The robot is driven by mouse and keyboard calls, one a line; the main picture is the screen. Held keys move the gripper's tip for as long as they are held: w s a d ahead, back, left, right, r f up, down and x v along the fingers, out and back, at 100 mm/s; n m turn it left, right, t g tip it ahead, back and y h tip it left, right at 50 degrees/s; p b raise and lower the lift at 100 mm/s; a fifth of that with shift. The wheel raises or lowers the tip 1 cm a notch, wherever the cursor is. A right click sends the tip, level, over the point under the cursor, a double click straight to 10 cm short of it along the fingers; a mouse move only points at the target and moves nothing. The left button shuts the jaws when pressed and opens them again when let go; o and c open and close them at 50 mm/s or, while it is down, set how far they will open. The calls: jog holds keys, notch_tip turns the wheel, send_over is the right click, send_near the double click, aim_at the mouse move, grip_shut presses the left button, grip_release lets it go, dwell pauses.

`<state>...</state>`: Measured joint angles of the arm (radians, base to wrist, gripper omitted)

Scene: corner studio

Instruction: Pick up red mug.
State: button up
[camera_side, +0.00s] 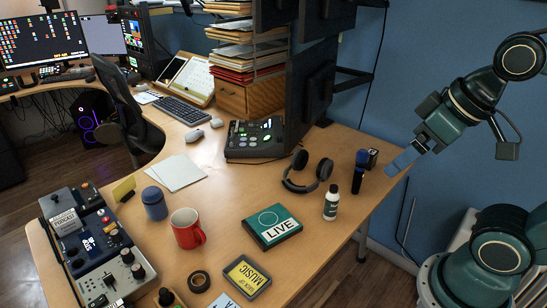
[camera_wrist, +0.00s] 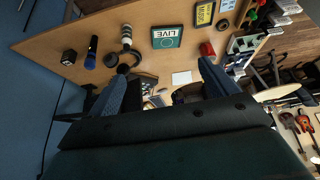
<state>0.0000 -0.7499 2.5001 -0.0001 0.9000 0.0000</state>
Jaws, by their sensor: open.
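The red mug (camera_side: 187,230) stands upright on the wooden desk, left of centre in the side view, with its handle toward the right. It also shows small in the wrist view (camera_wrist: 207,49), near the tip of the right finger. My gripper (camera_side: 405,158) is beyond the right edge of the desk in the side view, far from the mug. In the wrist view my gripper (camera_wrist: 164,68) has its two fingers wide apart with nothing held between them.
A LIVE box (camera_side: 272,228), headphones (camera_side: 307,173), a white bottle (camera_side: 331,203) and a blue microphone (camera_side: 360,172) lie between mug and gripper. Control panels (camera_side: 95,245) stand at left. Monitors (camera_side: 312,85) rise behind.

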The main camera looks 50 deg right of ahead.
jog(key=shift+o, duration=0.8)
jog(key=shift+w, duration=0.1)
